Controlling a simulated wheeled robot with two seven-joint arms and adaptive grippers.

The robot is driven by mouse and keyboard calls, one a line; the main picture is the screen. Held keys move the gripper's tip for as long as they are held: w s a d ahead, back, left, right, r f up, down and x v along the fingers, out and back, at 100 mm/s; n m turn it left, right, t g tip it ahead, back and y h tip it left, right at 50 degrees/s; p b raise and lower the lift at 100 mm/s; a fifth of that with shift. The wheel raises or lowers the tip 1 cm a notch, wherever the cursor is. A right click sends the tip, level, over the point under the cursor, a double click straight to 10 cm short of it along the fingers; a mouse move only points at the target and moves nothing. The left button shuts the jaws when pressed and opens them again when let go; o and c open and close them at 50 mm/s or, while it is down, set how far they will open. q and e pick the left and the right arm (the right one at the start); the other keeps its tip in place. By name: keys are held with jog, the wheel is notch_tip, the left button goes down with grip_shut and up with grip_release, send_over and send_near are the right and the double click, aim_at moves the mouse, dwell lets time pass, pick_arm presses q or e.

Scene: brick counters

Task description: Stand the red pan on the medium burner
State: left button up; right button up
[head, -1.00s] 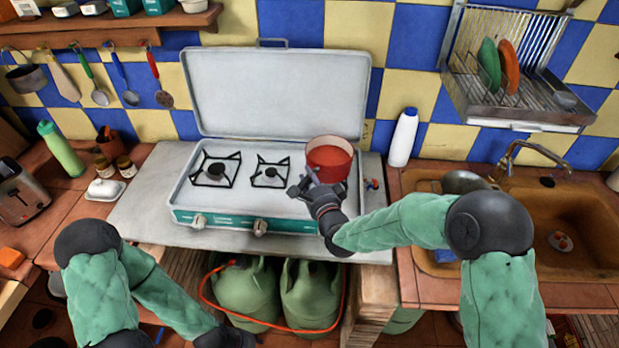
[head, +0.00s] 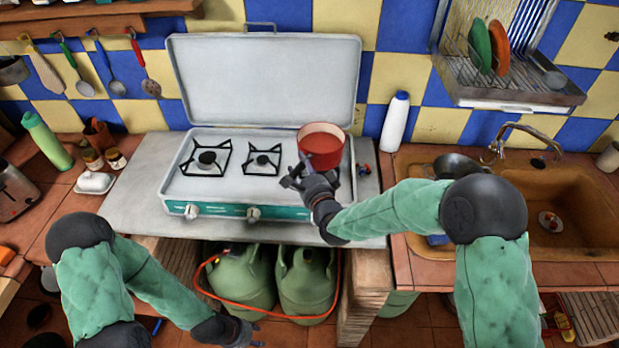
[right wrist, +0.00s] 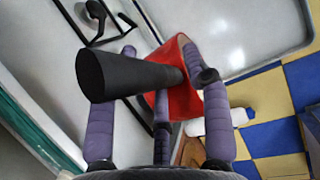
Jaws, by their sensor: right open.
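The red pan (head: 321,148) sits at the right end of the camping stove (head: 232,190), to the right of the two visible burners. Whatever lies beneath it is hidden. The left burner (head: 207,158) looks larger than the middle burner (head: 262,160); both are bare. My right gripper (head: 298,174) is open at the pan's near side. In the right wrist view, the pan's black handle (right wrist: 125,76) points up between its spread fingers, with the red body (right wrist: 183,88) beyond. My left gripper (head: 250,333) hangs low before the counter, apart from the stove; its jaw state is unclear.
The stove's raised lid (head: 265,80) stands behind the burners. A white bottle (head: 395,122) stands right of the stove, and the sink (head: 560,205) is further right. Green gas cylinders (head: 307,280) stand below.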

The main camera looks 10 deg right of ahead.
jog(key=s+d+r, duration=0.1)
jog(key=s, duration=1)
jog(key=shift+d, duration=0.3)
pick_arm(q)
jog(key=shift+d, duration=0.1)
pick_arm(e)
jog(key=shift+d+r, duration=0.1)
dwell(0.3)
